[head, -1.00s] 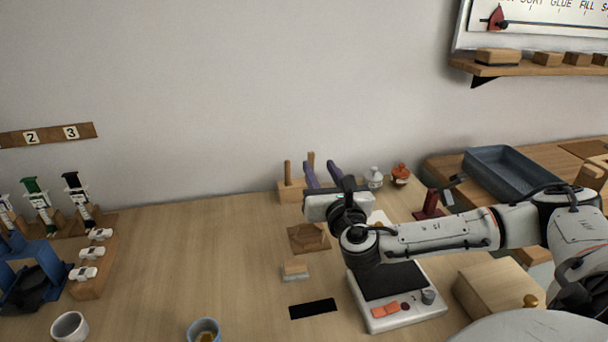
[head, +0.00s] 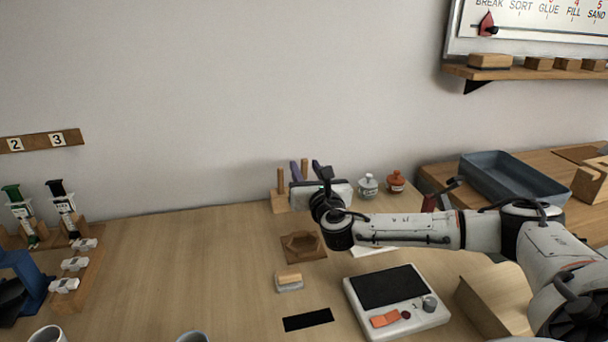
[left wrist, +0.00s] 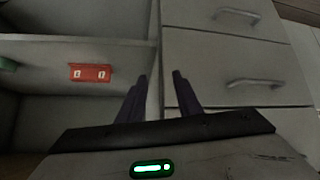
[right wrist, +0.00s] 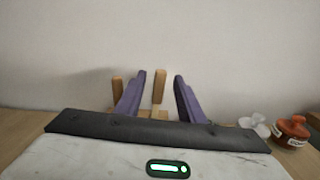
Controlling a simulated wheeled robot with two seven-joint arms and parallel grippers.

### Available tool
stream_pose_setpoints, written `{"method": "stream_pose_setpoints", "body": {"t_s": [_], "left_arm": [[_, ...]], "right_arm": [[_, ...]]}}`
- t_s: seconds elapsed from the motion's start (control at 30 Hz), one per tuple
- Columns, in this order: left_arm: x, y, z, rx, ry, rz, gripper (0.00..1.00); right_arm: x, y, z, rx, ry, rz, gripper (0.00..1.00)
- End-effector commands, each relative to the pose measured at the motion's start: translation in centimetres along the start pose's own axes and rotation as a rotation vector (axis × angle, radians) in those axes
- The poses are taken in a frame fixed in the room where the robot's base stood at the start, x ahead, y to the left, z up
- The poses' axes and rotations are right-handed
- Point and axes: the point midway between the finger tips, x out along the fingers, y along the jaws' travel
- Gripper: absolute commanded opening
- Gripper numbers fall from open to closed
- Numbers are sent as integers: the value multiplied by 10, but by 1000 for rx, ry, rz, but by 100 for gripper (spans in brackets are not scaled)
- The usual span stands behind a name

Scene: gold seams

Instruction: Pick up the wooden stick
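Two upright wooden sticks stand in a small wooden block (head: 281,202) near the wall in the head view. One stick (head: 281,181) is at the left. The other stick (head: 304,168) shows between the purple fingers of my right gripper (head: 307,171). In the right wrist view, that stick (right wrist: 159,85) stands midway between the open fingertips (right wrist: 159,78), with a gap on both sides. The left stick (right wrist: 117,88) is outside the left finger. My left gripper (left wrist: 160,77) is open and empty, and it is out of the head view.
A white jar (head: 368,187) and an orange jar (head: 396,182) stand right of my right gripper. Drawers (left wrist: 235,60) face my left gripper.

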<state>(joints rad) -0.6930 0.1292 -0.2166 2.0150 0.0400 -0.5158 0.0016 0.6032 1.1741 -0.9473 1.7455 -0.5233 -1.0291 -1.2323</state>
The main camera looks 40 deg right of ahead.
Motion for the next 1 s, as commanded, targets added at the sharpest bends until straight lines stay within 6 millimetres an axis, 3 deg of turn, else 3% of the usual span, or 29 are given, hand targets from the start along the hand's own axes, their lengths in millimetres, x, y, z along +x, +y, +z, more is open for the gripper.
{"method": "stream_pose_setpoints", "body": {"t_s": [0.13, 0.37, 0.6, 0.87, 1.0], "left_arm": [[1, 0, 1, -1, 0, 0, 32], [1, 0, 0, -1, 1, 0, 32], [2, -1, -2, 0, 4, -1, 32], [2, -1, -2, 1, 5, -2, 32], [-1, -1, -4, 1, 4, -2, 32]], "right_arm": [[14, 1, -1, 1, 1, 1, 35], [15, 1, -1, 0, 2, 2, 35], [14, 1, -1, 0, 2, 2, 0], [14, 0, 0, 0, 1, 1, 0], [15, 1, 14, 1, -2, 0, 0]]}}
